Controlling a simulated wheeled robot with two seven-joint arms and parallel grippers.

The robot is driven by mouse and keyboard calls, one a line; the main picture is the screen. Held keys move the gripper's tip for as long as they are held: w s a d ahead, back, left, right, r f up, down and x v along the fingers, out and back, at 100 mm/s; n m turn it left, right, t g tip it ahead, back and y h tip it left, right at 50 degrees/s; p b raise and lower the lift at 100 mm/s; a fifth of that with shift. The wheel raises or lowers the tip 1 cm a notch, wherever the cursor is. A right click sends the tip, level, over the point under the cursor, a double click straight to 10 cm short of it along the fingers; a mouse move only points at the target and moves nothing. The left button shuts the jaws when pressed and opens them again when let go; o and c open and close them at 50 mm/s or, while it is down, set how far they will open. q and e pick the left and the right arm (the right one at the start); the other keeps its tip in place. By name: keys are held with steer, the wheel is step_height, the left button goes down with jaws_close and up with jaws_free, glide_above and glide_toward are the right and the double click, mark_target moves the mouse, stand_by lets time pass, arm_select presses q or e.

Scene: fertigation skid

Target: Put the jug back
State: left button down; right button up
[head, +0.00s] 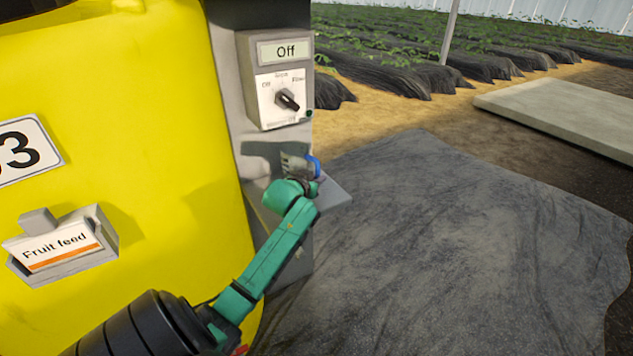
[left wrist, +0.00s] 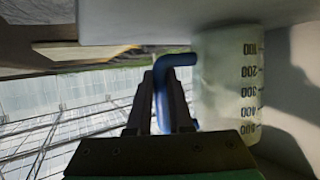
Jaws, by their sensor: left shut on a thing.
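The jug (left wrist: 228,85) is a clear, pale measuring jug with dark volume marks and a blue handle. It appears upside down in the left wrist view, its low marks toward the grey shelf. In the head view the jug (head: 296,163) is small and partly hidden behind my left gripper (head: 314,180), at the skid's grey shelf (head: 333,197). In the left wrist view my left gripper (left wrist: 163,100) is shut on the blue handle. I cannot tell whether the jug's base touches the shelf. My right gripper is not in view.
A grey control box (head: 278,80) above the shelf reads "Off" and has a black knob (head: 287,99). A yellow tank (head: 150,110) with a "Fruit feed" label holder (head: 62,245) fills the left. Dark ground sheet (head: 460,240) lies open at right, with a concrete slab (head: 560,110) beyond.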

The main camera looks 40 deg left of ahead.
arm_select(q)
steer(key=shift+a+f, duration=0.15)
steer(key=shift+f, duration=0.05)
steer(key=shift+f, duration=0.1)
steer(key=c, duration=0.8)
jaws_free()
